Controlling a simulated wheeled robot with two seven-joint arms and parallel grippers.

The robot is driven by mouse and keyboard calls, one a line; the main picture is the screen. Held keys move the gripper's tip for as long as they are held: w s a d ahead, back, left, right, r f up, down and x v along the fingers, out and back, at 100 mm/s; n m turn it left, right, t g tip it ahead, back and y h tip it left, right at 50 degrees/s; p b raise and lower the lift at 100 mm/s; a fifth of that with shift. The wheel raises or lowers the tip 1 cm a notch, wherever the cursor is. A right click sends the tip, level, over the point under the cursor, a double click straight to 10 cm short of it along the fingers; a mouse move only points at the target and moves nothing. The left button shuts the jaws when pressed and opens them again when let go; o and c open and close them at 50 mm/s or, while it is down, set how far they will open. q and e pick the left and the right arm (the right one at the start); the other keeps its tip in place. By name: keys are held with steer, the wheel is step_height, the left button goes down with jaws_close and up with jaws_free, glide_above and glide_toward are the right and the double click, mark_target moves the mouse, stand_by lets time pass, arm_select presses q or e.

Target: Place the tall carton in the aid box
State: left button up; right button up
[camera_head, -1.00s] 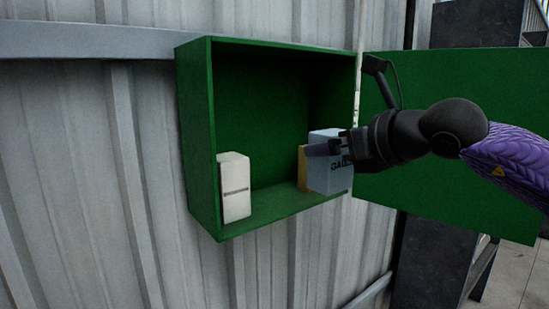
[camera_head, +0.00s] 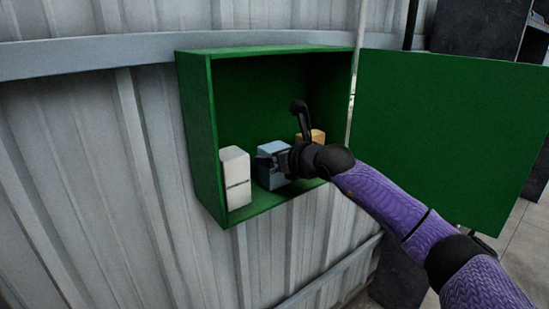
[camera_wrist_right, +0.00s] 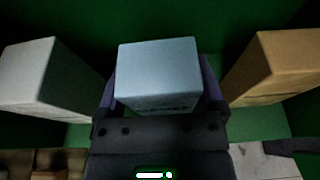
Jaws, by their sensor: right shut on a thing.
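The pale blue-grey carton (camera_head: 272,147), which I take as the tall carton, is inside the green aid box (camera_head: 198,135), between a white carton and a tan one. My right gripper (camera_head: 270,162) reaches in from the right and is shut on it. In the right wrist view the carton (camera_wrist_right: 158,72) sits between the two fingers, with gaps to both neighbours. It looks upright, at or just above the box floor; I cannot tell whether it touches. My left gripper is not in view.
The white carton (camera_head: 235,178) stands at the box's left end. The tan carton (camera_head: 313,137) stands to the right, partly behind my wrist. The green door (camera_head: 440,125) hangs open on the right. Corrugated metal wall (camera_head: 100,170) surrounds the box.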

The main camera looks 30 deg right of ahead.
steer(key=shift+w+f, duration=0.2)
steer(key=shift+f, duration=0.15)
steer(key=o, duration=1)
steer(key=shift+c, duration=0.2)
steer(key=shift+s+r, duration=0.15)
steer(key=shift+r, duration=0.05)
steer(key=a+b+v, duration=0.1)
steer(key=b+v, duration=0.6)
steer(key=v, duration=0.4)
steer(key=shift+s+d+r, duration=0.15)
steer(key=shift+s+d, duration=0.2)
steer(key=shift+d, duration=0.15)
